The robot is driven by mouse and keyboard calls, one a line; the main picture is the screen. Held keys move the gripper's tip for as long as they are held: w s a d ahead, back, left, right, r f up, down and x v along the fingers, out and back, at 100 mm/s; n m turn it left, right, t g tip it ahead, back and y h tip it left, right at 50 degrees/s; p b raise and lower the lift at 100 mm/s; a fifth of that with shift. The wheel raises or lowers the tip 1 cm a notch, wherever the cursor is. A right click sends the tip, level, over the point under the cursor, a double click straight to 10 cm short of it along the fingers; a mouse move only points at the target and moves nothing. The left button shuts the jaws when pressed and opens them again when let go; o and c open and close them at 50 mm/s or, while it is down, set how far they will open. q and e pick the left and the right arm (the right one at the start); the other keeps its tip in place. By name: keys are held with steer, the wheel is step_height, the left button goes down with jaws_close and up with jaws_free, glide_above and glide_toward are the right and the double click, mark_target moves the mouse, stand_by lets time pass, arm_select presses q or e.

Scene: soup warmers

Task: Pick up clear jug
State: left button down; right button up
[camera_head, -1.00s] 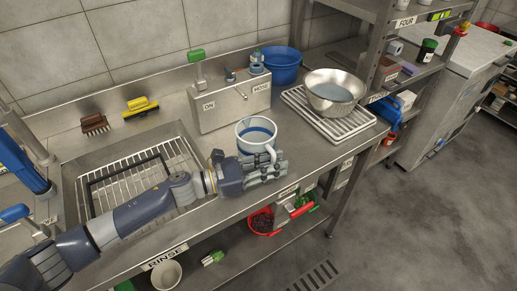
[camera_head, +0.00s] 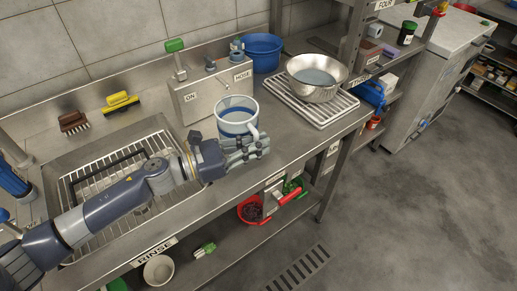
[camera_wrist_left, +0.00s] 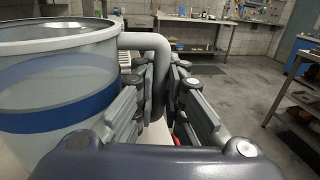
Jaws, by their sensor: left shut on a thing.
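The clear jug (camera_head: 238,116) has a blue band and a handle on its right side. It is upright, in front of the grey metal box, and appears slightly above the steel counter. My left gripper (camera_head: 248,152) is shut on its handle. In the left wrist view the jug (camera_wrist_left: 55,95) fills the left side, and its handle (camera_wrist_left: 161,75) passes between the fingers of the left gripper (camera_wrist_left: 160,95). The jug's lower part is partly hidden behind the fingers. My right gripper is not in view.
A metal box (camera_head: 210,96) with a green-topped lever stands behind the jug. A steel bowl (camera_head: 317,78) sits on a white rack (camera_head: 318,111) to the right. A sink grid (camera_head: 112,172) lies left. The counter's right front is clear.

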arm_select(q)
steer(key=s+a+r+b, duration=0.1)
steer(key=s+a+b, duration=0.2)
steer(key=s, duration=1.1)
steer(key=shift+a, duration=1.15)
